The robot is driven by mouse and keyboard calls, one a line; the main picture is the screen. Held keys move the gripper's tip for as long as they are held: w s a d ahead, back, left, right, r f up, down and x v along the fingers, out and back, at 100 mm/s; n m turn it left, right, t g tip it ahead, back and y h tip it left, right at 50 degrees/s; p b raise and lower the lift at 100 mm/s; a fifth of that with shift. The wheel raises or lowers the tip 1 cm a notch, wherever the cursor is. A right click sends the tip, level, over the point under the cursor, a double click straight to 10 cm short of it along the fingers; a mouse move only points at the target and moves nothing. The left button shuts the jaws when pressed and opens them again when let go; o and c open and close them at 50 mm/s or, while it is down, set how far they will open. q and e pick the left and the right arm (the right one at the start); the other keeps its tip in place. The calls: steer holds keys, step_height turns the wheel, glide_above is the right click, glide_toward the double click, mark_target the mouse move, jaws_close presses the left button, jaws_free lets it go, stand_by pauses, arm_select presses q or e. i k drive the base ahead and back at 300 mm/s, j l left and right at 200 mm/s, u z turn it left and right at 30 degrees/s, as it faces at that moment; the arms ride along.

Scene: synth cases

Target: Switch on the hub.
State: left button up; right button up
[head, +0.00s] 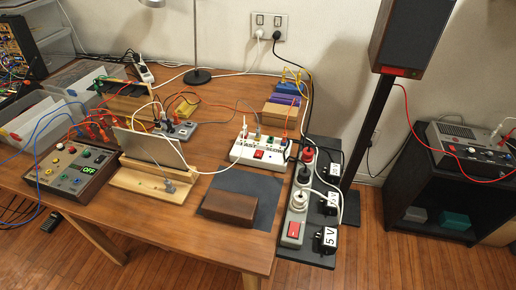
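No thing carries a readable label "hub", so I cannot tell for sure which device it is. A white power strip (262,153) with a red switch (259,154) and plugs lies at the table's right side. A grey power strip (296,215) with a red switch (296,226) lies on a dark low surface beyond the table's right edge. The switch positions are too small to tell. Neither of my grippers is in view.
A metal plate (150,147) in a wooden stand (150,186) rises right of the control box. A brown block (230,207) sits on a dark mat (262,181). Several cables cross the table. Black adapters (329,240) flank the grey strip. A speaker (408,35) stands behind.

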mark_target(259, 153)
steer(key=i+l+u, duration=0.15)
steer(key=l, duration=0.2)
steer(key=i+l+u, duration=0.1)
steer(key=l, duration=0.25)
steer(key=i+l+u, duration=0.15)
steer(key=l, duration=0.2)
steer(key=l+u, duration=0.15)
steer(key=l, duration=0.2)
